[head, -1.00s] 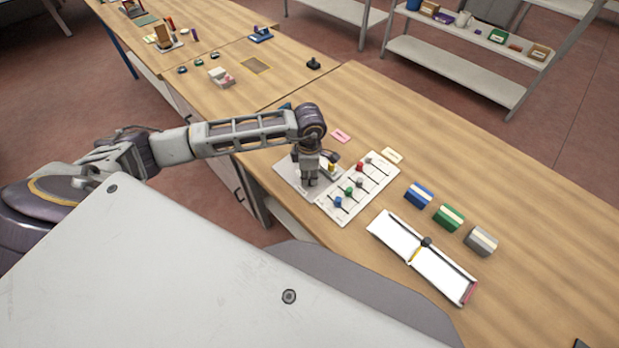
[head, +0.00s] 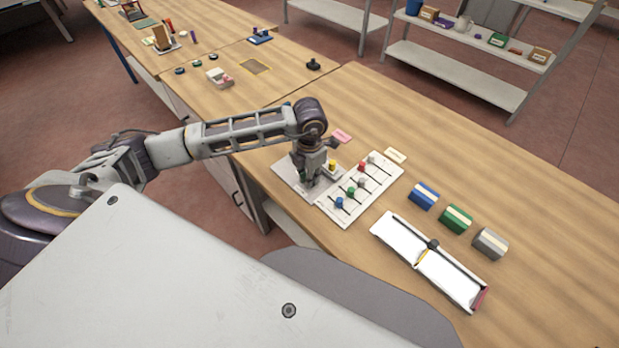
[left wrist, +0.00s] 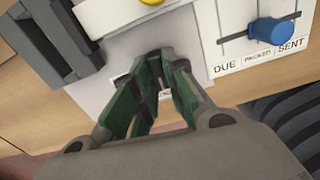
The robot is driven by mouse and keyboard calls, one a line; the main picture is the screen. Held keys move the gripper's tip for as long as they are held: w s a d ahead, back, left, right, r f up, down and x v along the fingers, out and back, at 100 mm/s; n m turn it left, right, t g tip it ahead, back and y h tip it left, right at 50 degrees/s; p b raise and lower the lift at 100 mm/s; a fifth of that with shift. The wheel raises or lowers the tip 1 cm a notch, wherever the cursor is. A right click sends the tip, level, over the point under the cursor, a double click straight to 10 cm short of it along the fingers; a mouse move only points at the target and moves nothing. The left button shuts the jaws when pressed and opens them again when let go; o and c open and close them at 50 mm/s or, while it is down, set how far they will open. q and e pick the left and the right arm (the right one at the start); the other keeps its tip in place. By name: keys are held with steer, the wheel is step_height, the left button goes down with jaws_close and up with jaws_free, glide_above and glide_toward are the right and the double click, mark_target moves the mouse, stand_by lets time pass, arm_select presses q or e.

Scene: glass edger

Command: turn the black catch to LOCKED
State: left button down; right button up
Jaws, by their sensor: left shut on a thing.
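My left gripper (head: 310,182) points down over a light grey plate (head: 285,170) on the bench, left of the white slider board. In the left wrist view its green-padded fingers (left wrist: 153,82) are closed together low over the plate (left wrist: 185,50). A dark piece shows between the fingers; it is the black catch (left wrist: 152,86), mostly covered by them. A small white label lies beside it, partly hidden, and I cannot read its wording. Which way the catch points cannot be told. My right gripper is in neither view.
The white slider board (head: 345,213) with coloured knobs adjoins the plate; its blue knob (left wrist: 275,32) is close to the gripper. A yellow knob (head: 332,165) stands just behind the gripper. A white hinged tray (head: 400,238) and blue, green and grey blocks lie to the right.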

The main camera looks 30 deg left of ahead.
arm_select(q)
steer(key=shift+n, duration=0.4)
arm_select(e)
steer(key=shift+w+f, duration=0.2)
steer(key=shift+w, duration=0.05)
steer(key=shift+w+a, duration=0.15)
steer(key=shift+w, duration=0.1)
arm_select(q)
steer(key=c, duration=1.4)
jaws_free()
steer(key=shift+c, duration=0.2)
steer(key=shift+r, duration=0.1)
step_height(320, 180, up, 12)
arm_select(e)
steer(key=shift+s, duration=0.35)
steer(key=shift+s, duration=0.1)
